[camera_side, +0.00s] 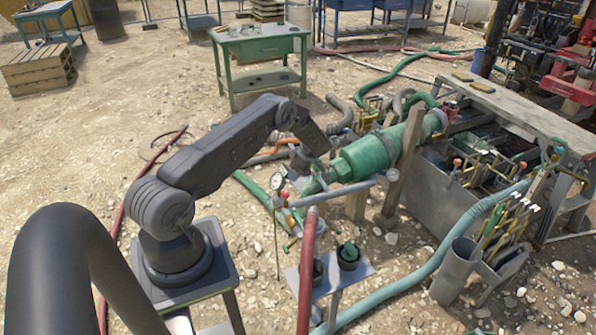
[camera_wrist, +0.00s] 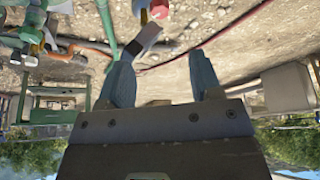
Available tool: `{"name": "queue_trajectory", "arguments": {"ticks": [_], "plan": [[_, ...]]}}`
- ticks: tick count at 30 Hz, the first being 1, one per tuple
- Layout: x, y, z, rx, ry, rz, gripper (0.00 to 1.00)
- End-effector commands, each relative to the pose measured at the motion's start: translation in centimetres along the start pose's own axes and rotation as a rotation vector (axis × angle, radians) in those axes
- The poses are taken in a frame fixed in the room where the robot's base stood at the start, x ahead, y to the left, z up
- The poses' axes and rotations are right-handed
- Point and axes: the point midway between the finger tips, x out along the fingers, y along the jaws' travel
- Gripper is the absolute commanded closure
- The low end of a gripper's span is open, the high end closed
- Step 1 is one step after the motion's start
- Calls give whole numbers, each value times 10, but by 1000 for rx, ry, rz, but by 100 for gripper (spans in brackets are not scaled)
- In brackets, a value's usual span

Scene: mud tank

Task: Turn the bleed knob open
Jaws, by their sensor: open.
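A green cylindrical pump body (camera_side: 370,155) lies aslant on wooden supports, with a grey pipe, a gauge (camera_side: 277,181) and small red fittings at its near left end. I cannot tell for sure which part is the knob. My gripper (camera_wrist: 163,78) is open, its two blue-grey fingers apart with nothing between them. The red part is beyond the fingertips, apart from them. In the side view my gripper is hard to make out against the green fittings.
A small metal stand (camera_side: 335,279) with cups is in front of the pump. A red hose (camera_side: 307,265) rises to the pipe. A grey tank (camera_side: 425,192) stands at the right, with a tool holder (camera_side: 497,265) nearby. Open gravel lies behind my arm.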

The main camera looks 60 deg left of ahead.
Motion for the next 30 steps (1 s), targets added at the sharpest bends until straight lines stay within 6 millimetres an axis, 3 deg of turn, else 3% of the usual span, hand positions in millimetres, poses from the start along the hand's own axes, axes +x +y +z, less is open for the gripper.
{"name": "queue_trajectory", "arguments": {"ticks": [9, 13, 17, 24, 30], "plan": [[-3, 0, 0, 0, 0, -1, 41], [3, -1, -1, -15, -11, 9, 53], [30, -5, -7, -94, -71, 65, 56], [98, -26, -16, -389, -323, 242, 56], [129, -55, -21, -664, -580, 358, 56]]}}
